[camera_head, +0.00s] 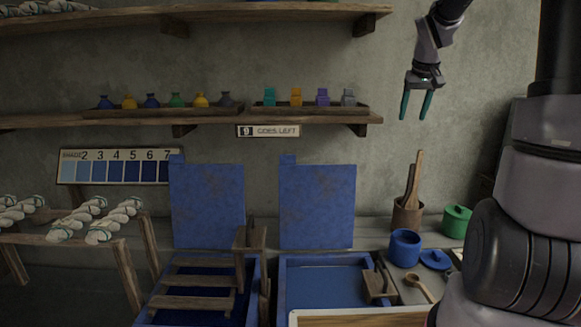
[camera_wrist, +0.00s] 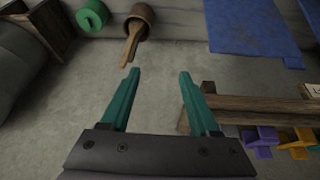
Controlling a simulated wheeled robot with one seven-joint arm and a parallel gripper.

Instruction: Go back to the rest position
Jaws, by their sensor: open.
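My gripper (camera_head: 416,104) hangs at the upper right in the head view, with its teal fingers pointing down. The fingers are apart and nothing is between them. It is in front of the grey wall, to the right of the lower shelf's end and above the pot of wooden tools. In the wrist view the gripper (camera_wrist: 158,85) shows two spread teal fingers with bare wall between and beyond them. It touches nothing that I can see.
The lower shelf (camera_head: 215,121) holds colored bottles and small blocks. Below stand two vats with raised blue lids (camera_head: 316,205), a brown pot (camera_head: 407,217), a blue pot (camera_head: 405,248) and a green pot (camera_head: 456,221). White skeins (camera_head: 78,218) lie on a rack at left.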

